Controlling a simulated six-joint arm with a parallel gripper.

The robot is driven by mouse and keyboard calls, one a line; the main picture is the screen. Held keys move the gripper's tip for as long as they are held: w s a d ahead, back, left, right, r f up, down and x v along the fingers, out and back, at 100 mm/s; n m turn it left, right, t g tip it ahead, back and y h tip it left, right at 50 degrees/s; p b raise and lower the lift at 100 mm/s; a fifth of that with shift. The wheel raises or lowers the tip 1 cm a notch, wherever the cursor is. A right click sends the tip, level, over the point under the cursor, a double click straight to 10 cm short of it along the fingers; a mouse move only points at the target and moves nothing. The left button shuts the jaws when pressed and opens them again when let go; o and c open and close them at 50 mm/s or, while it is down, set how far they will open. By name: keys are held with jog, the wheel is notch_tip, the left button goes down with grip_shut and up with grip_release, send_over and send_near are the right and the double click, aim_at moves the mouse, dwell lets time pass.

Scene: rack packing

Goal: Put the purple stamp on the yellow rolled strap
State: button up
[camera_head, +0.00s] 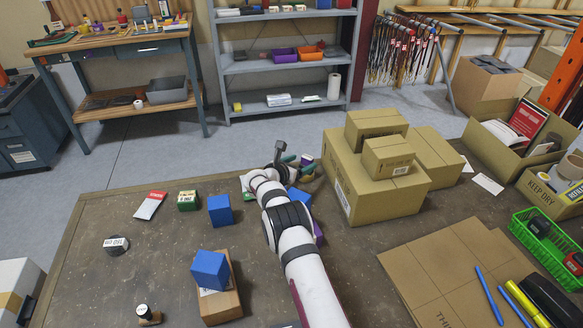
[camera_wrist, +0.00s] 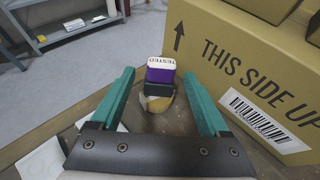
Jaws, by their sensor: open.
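The purple stamp (camera_wrist: 161,72) has a white label reading TESTED and a black base. In the wrist view it appears to sit on the yellow rolled strap (camera_wrist: 157,102), a tan-yellow round shape mostly hidden beneath it; the contact is not fully clear. My gripper (camera_wrist: 159,76) is open, with a teal finger on each side of the stamp and a visible gap on both sides. In the head view my gripper (camera_head: 298,164) is by the table's far edge.
Stacked cardboard boxes (camera_head: 375,178) stand close to the right of my gripper. Blue cubes (camera_head: 220,210), a green box (camera_head: 188,201) and a red-white packet (camera_head: 150,205) lie to the left. A green basket (camera_head: 545,252) is at far right. The left-middle table has free room.

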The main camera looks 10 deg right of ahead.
jog(key=v, duration=1)
jog(key=s+d+r+m+g, duration=0.3)
jog(key=s+r+m, duration=0.35)
jog(key=s, duration=0.35)
jog(key=s+d+r+m+g, duration=0.4)
jog(key=s+r+m, duration=0.1)
jog(key=s+m, duration=0.35)
jog(key=s+a+m+g+y, duration=0.1)
jog(key=s+a+m+y, duration=0.2)
jog(key=s+m, duration=0.3)
jog(key=s+a+m+y, duration=0.4)
jog(key=s+a+m, duration=0.1)
jog(key=s, duration=0.9)
jog(key=s+a+m+g+y, duration=0.1)
jog(key=s+a+m+y, duration=0.3)
jog(key=s, duration=0.7)
jog(key=a+m, duration=0.1)
jog(key=m, duration=0.1)
jog(key=shift+r+m+g, duration=0.15)
jog(key=shift+m+g, duration=0.15)
